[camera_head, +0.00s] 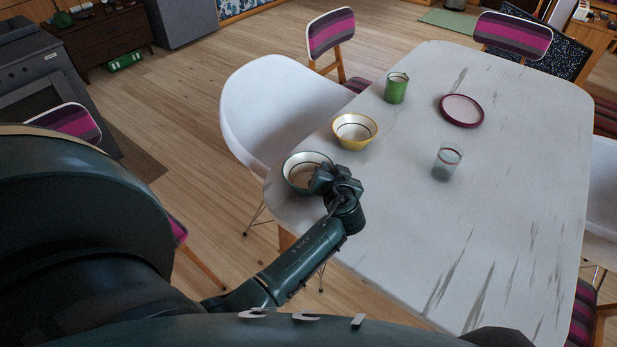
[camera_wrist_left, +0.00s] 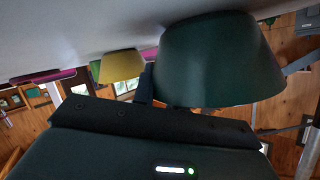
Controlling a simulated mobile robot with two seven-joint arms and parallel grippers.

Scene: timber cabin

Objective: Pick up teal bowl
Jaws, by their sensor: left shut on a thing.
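The teal bowl (camera_head: 297,182) is at the near left corner of the white table, upright, with a pale inside and a dark teal outside. My left gripper (camera_head: 325,180) is at its right side in the head view and shut on its wall. The gripper hides the right part of the rim. In the left wrist view, which is upside down, the teal bowl (camera_wrist_left: 217,62) fills the upper right, beside a dark finger. Its base is at or very close to the table top; I cannot tell whether it touches. My right gripper is not in view.
On the white table (camera_head: 400,225), a yellow bowl (camera_head: 354,142) stands just beyond the teal bowl. A green cup (camera_head: 396,88), a maroon-rimmed plate (camera_head: 461,110) and a clear glass (camera_head: 447,162) stand farther off. A white chair (camera_head: 265,105) is close to the left edge. The table's near right is clear.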

